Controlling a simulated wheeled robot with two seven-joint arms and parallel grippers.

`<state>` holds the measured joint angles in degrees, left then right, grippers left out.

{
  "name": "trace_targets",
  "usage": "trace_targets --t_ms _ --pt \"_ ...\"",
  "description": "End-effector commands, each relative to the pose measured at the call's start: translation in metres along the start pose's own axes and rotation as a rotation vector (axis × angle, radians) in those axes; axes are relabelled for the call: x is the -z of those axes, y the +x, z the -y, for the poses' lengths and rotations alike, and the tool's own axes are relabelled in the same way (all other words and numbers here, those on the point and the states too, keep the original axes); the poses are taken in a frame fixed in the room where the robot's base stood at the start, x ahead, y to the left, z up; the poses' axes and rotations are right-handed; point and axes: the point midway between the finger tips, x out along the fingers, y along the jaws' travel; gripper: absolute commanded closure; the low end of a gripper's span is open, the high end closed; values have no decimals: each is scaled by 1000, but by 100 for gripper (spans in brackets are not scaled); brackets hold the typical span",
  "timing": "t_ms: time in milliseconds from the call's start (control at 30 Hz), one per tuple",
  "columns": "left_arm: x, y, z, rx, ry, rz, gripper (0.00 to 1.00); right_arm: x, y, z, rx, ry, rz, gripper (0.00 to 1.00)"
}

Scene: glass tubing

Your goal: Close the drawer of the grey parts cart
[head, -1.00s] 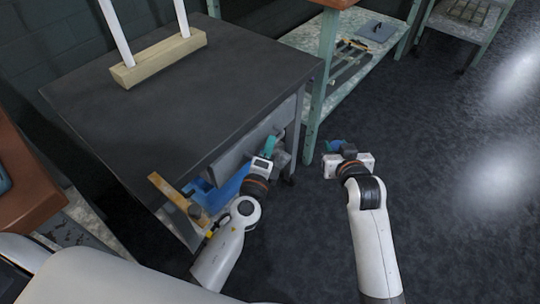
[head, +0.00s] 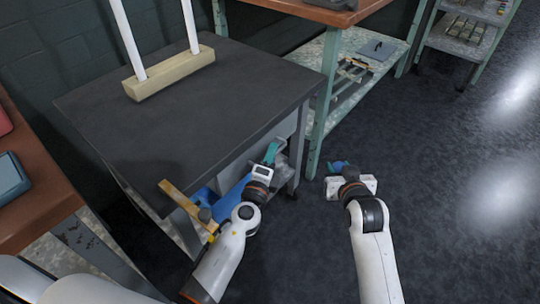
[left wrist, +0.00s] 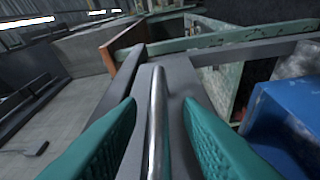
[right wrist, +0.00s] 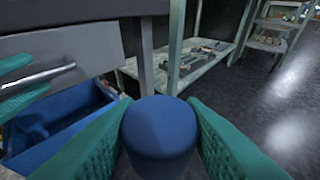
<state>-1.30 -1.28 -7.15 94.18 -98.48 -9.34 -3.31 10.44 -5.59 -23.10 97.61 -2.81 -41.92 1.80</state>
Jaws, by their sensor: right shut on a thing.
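The grey parts cart has a dark top (head: 200,120). Its grey drawer front (head: 284,130) shows under the top's near right edge, and in the right wrist view (right wrist: 70,42). How far the drawer stands out is hard to tell. My left gripper (head: 270,155) is at the drawer front. In the left wrist view its teal fingers (left wrist: 155,125) stand apart on either side of the silver bar handle (left wrist: 156,100), with gaps visible. My right gripper (head: 340,170) is out over the floor, shut on a blue cylinder (right wrist: 160,128).
A blue bin (right wrist: 62,125) sits below the drawer. A wooden block with two white rods (head: 170,75) stands on the cart top. A green-legged bench (head: 318,110) is close at the cart's right. A brown table (head: 40,215) is at left. The floor at right is clear.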

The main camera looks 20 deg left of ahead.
Motion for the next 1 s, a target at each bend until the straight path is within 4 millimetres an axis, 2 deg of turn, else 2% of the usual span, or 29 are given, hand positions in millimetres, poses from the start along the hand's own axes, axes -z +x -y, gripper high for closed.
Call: trace_targets --t_ms 167,400,600,767,1000 --pt "0 -24 2 3 1 2 68 2 1 0 0 0 0 89" --pt "0 -77 4 3 2 1 68 11 5 0 0 0 0 89" --pt "0 -108 3 3 2 0 68 17 7 0 0 0 0 89" --pt "1 -118 1 2 1 -1 68 19 8 0 0 0 0 89" --pt "1 -118 1 2 0 -2 68 18 8 0 0 0 0 89"
